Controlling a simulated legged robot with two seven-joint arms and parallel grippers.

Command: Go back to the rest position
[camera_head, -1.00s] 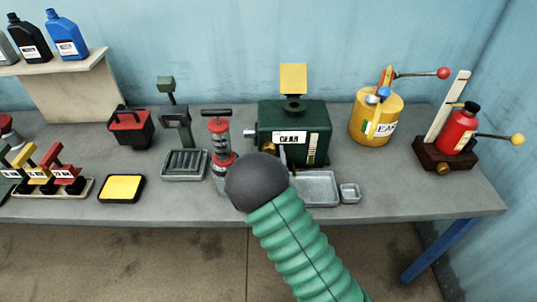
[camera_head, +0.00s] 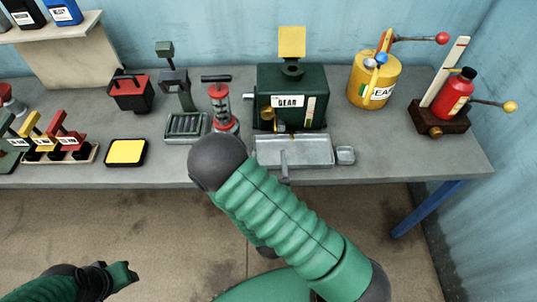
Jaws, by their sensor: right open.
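My right arm, in a green ribbed sleeve, comes up from the lower right in the head view. A dark and green end of my left arm, with the left gripper (camera_head: 122,274), is low at the left, over the floor in front of the bench. Its jaws are too unclear to read.
The grey bench (camera_head: 370,167) holds a green gear-oil machine (camera_head: 288,92), a metal tray (camera_head: 300,152), a red pump (camera_head: 222,105), a yellow can (camera_head: 374,88), a red bottle (camera_head: 455,93) and a yellow pad (camera_head: 126,152). The floor (camera_head: 190,220) in front is clear.

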